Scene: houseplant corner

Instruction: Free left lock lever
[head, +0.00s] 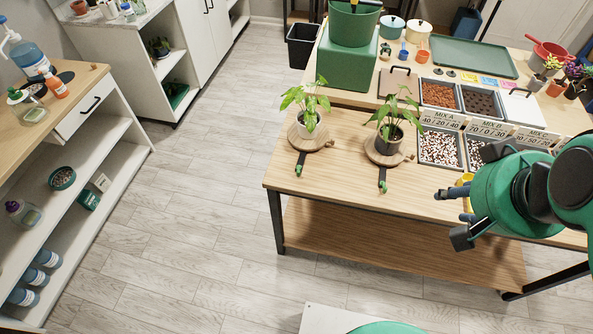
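The left lock lever (299,168) is a short dark lever with a green tip. A similar right lever (382,180) points forward from the right turntable (375,155), which bears a plant in a grey-brown pot (387,142). My gripper (454,206) is at the right, over the table's front edge, well apart from both levers. Its two dark fingers look apart, with nothing seen between them.
Labelled soil-mix bins (440,147) stand right of the turntables. A yellow object (463,180) is partly hidden behind my gripper. A green planter box (346,68) stands behind the left plant. The table front (335,195) before the levers is clear.

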